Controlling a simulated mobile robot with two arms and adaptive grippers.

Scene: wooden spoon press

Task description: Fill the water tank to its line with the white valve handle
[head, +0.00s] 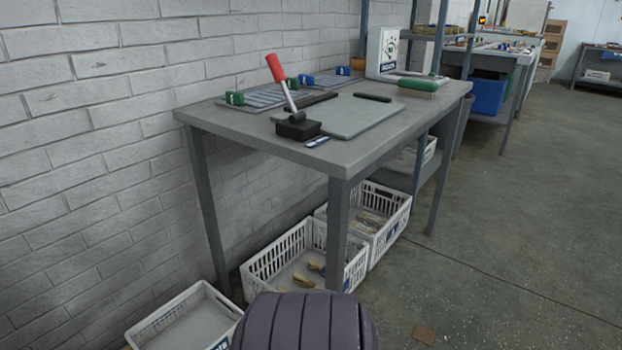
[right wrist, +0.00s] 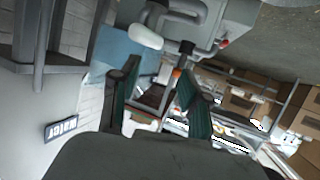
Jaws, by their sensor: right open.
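In the right wrist view my right gripper (right wrist: 156,80) is open, its two dark green-padded fingers apart with nothing held between them. A white rounded handle (right wrist: 146,37) lies just beyond the fingertips, up and left of the gap, beside grey pipes (right wrist: 185,12). It looks like the white valve handle, and the fingers appear apart from it. A sign reading "Water" (right wrist: 61,129) is on the pale wall at lower left. The tank's fill line and water level cannot be made out. Neither gripper shows in the head view.
In the head view a grey workbench (head: 340,155) bears a red-handled lever (head: 275,70), a flat plate (head: 350,117) and a green-handled brush (head: 418,85). White crates (head: 290,250) stand beneath it. The floor (head: 500,200) at right is clear.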

